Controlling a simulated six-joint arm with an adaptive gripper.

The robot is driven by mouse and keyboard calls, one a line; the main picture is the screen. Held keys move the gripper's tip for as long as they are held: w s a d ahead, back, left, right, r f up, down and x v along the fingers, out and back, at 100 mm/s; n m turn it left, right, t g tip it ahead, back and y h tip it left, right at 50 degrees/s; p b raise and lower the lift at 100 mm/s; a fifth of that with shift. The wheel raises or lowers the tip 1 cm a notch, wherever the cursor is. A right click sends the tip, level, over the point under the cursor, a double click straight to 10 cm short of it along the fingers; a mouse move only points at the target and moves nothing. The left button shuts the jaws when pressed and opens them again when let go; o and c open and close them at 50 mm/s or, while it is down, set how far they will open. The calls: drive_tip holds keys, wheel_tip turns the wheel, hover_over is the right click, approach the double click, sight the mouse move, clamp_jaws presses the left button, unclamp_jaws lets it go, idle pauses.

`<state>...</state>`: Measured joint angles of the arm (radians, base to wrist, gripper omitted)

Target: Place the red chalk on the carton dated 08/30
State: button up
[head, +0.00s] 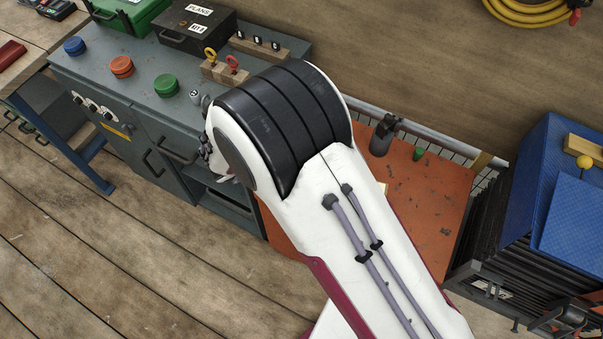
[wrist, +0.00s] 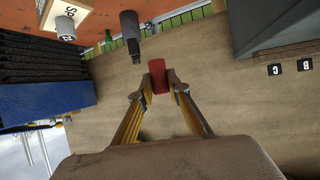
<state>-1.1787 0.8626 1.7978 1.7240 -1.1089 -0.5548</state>
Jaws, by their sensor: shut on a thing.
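In the wrist view my gripper (wrist: 160,80) is shut on the red chalk (wrist: 158,75), a short red cylinder held between the two fingertips. Behind the chalk is the plain brown wall, and it appears clear of any surface. In the head view my arm hides the gripper and the chalk. No date 08/30 is readable in either view. A pale box with partly seen dark lettering (wrist: 78,12) is at the top left of the wrist view; I cannot tell whether it is a carton.
An orange worktop (head: 430,200) lies behind my arm, with a dark grey bottle (head: 381,138) and a small green item (head: 418,154). A grey cabinet (head: 130,105) with coloured round caps stands left. A blue bin (head: 560,200) stands right. A white cylinder (wrist: 65,28) is by the pale box.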

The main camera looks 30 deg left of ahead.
drive_tip(key=s+a+f, duration=0.2)
drive_tip(key=s+f, duration=0.2)
drive_tip(key=f, duration=0.2)
drive_tip(key=shift+s, duration=0.2)
drive_tip(key=shift+f, duration=0.15)
drive_tip(key=shift+f, duration=3.05)
drive_tip(key=shift+f, duration=1.85)
drive_tip(key=shift+f, duration=0.15)
drive_tip(key=o, duration=0.9)
